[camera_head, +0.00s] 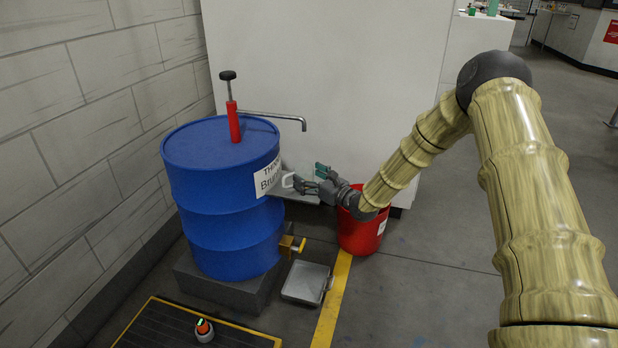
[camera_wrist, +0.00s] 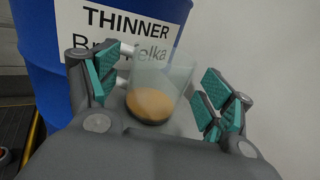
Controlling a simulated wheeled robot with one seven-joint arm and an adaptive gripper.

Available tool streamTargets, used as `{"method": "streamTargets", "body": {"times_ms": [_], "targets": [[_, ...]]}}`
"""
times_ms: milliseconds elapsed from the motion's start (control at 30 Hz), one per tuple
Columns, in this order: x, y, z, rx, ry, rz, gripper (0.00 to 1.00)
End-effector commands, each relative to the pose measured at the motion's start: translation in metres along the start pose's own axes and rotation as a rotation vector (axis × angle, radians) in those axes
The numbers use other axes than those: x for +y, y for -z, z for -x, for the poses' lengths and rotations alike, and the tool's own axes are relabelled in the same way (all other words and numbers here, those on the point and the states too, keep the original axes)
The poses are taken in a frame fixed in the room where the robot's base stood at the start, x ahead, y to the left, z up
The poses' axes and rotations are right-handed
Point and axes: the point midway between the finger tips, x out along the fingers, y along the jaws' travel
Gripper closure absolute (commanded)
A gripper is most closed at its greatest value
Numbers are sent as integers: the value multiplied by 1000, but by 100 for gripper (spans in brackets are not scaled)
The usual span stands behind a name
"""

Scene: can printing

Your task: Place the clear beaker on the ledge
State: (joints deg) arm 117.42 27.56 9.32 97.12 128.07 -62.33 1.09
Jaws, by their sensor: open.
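The clear beaker (camera_wrist: 165,75) shows in the wrist view with amber liquid at its bottom and pale handle bars on its left side. It stands between the spread teal-padded fingers of my gripper (camera_wrist: 158,88), with a visible gap to the right finger. Contact on the left side is unclear. In the head view my gripper (camera_head: 311,180) is beside the blue drum, and a whitish handle (camera_head: 288,180) shows left of the fingers; the glass itself is hard to make out. The grey ledge (camera_head: 304,198) is just below, partly hidden by my gripper. The beaker's base appears to rest there.
The labelled blue thinner drum (camera_head: 225,220) carries a red pump (camera_head: 233,122) with a spout (camera_head: 280,116) above the ledge. A red bucket (camera_head: 360,235) stands below my wrist. A grey tray (camera_head: 305,282) lies on the floor. Open floor extends to the right.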

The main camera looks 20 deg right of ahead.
Motion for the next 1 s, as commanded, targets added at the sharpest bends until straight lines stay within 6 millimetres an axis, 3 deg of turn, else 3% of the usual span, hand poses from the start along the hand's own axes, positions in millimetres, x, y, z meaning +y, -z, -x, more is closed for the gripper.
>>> {"method": "streamTargets", "body": {"times_ms": [267,800,1000], "targets": [[-1,-4,11,0,1,-2,19],[0,-4,93,0,2,-3,19],[0,-3,113,0,1,-1,19]]}}
